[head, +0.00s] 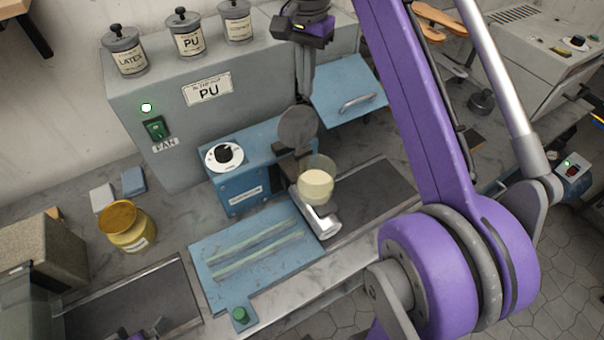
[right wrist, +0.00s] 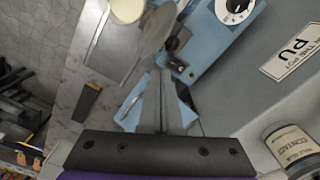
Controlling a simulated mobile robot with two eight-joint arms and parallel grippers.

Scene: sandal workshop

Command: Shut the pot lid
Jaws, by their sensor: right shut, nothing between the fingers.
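The pot (head: 317,187) is a clear cup with cream glue in it, on a metal holder at the front of the blue machine (head: 243,187). Its round grey lid (head: 298,124) stands raised behind it, so the pot is open. The lid also shows near the top of the right wrist view (right wrist: 157,32), with the pot's cream glue (right wrist: 127,9) beside it. My right gripper (head: 303,98) points down just behind the lid. Its fingers (right wrist: 161,75) are shut and empty; I cannot tell whether they touch the lid.
A grey cabinet (head: 172,110) with several lidded cans stands behind the machine. A blue flap with a handle (head: 350,92) is right of my right gripper. A yellow jar (head: 127,228) stands at the left. A blue mat (head: 222,290) lies in front of the machine.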

